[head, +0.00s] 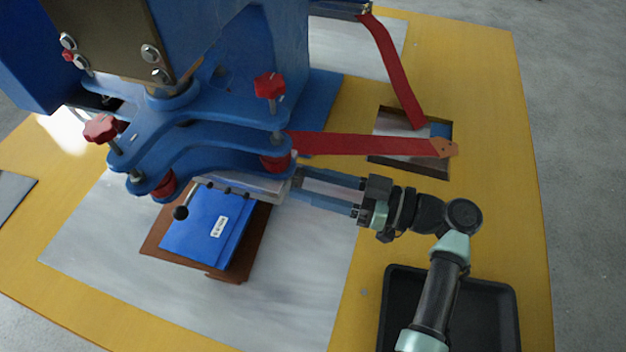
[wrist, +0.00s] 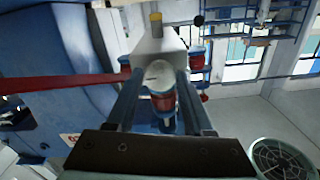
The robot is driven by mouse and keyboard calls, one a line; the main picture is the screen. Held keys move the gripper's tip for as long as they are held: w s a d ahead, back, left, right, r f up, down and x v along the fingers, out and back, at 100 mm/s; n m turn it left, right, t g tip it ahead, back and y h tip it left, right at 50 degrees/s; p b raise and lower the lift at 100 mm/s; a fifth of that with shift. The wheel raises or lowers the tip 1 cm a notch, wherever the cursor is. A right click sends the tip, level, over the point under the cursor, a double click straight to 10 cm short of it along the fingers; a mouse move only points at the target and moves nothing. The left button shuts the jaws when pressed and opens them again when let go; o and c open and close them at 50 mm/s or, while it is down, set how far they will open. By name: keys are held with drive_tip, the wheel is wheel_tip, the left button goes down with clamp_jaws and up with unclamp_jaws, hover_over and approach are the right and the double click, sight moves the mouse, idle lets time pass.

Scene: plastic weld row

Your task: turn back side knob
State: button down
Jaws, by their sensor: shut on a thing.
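A blue welding press (head: 225,130) stands on the table with several red knobs on it. My gripper (head: 297,178) reaches in from the right, low against the press's right side, next to a lower red knob (head: 275,162). In the wrist view, my gripper (wrist: 157,84) has its two fingers on either side of a red knob with a pale cap (wrist: 162,100), and is shut on it. Which knob this is in the head view is not certain, as the fingertips are partly hidden there. Upper red knobs stand at the right (head: 270,86) and left (head: 101,128).
A red strap (head: 370,145) runs right from the press, just above my gripper; another (head: 395,70) lies behind. A blue block (head: 208,225) rests on a brown plate (head: 160,240) below the press. A black tray (head: 500,310) is at the lower right, beneath my arm.

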drive_tip(key=shift+m, duration=0.4)
drive_tip(key=shift+c, duration=1.5)
unclamp_jaws()
drive_tip(key=b+v, duration=0.2)
drive_tip(key=v, duration=1.1)
